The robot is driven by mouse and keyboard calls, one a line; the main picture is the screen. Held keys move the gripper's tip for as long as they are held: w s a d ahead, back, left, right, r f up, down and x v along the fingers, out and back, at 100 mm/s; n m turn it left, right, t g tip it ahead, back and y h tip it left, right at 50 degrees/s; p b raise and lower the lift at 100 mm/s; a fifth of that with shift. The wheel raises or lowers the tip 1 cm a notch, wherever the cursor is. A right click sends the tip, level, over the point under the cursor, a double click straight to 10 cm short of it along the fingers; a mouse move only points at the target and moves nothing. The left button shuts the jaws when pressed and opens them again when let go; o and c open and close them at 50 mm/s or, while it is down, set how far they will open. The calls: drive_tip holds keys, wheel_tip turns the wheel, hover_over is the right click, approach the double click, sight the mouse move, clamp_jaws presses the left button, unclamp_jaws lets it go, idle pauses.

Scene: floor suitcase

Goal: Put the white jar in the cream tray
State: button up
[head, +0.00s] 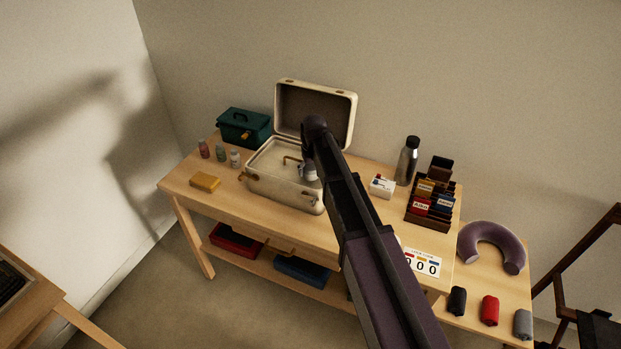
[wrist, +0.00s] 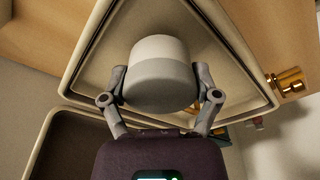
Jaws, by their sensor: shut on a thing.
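The white jar (wrist: 160,82) is held between the two fingers of my gripper (wrist: 160,92) in the wrist view, with a finger on each side of it. In the head view my gripper (head: 308,172) is over the right part of the open cream suitcase, and a small pale part of the jar shows below my arm. The cream tray (head: 268,163) fills the suitcase's lower half, and a brown handle shows on it. In the wrist view the tray (wrist: 112,55) lies behind the jar. I cannot tell whether the jar touches it.
The suitcase lid (head: 330,105) stands open at the back. Several small bottles (head: 220,153) and a yellow block (head: 205,182) are on the left. A green box (head: 243,127) stands behind them. A steel bottle (head: 407,160), a white box (head: 382,186) and a dark rack (head: 430,205) are on the right.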

sight(311, 177)
drive_tip(key=shift+f+b, duration=1.1)
drive_tip(key=shift+f, duration=0.35)
drive_tip(key=shift+f, duration=0.2)
drive_tip(key=o, duration=1)
drive_tip(key=shift+r, duration=0.1)
drive_tip(key=shift+r, duration=0.15)
drive_tip(key=r+p, duration=0.4)
drive_tip(key=s+r+p, duration=0.1)
drive_tip(key=r+p, duration=0.7)
drive_tip(key=shift+s+d, duration=0.35)
drive_tip(key=shift+s, duration=0.05)
drive_tip(key=s+d+m+g, duration=0.1)
drive_tip(key=s+d+m, duration=0.3)
drive_tip(key=s+d, duration=1.7)
drive_tip(key=shift+s+d+f+m+g+h, duration=0.2)
drive_tip(key=shift+s+d+m+g+h, duration=0.15)
drive_tip(key=shift+s, duration=0.5)
